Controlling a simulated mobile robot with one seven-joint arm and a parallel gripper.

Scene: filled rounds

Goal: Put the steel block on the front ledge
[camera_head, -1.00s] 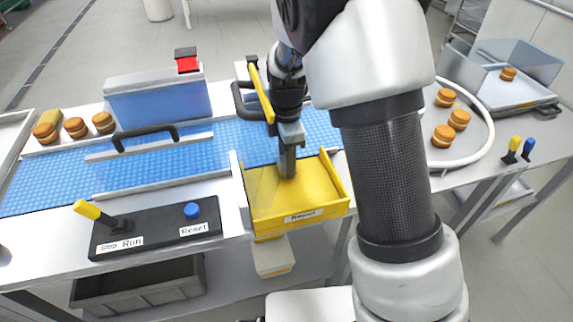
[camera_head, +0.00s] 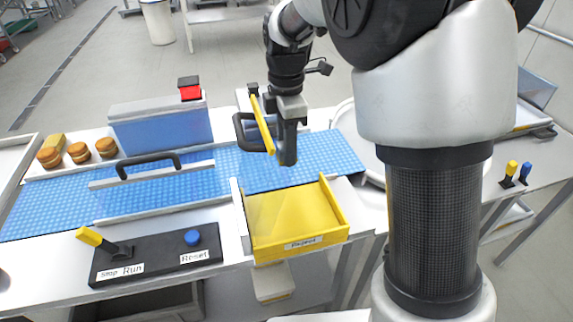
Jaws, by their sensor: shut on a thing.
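My gripper (camera_head: 288,123) is high over the blue belt, behind the yellow reject tray, pointing down. It is shut on a grey block-like piece (camera_head: 287,150), which appears to be the steel block; the fingers and block are hard to tell apart at this size. The piece hangs clear of the tray. The yellow tray (camera_head: 295,215) looks empty. A white strip of table (camera_head: 50,275) runs along the front, beside the black control panel; I cannot tell for sure that this is the front ledge.
The control panel (camera_head: 150,262) has a yellow lever and blue button. A yellow bar with a black handle (camera_head: 243,130) stands just left of my gripper. A clear guard with a black handle (camera_head: 150,163) covers the belt. My arm hides much of the right side.

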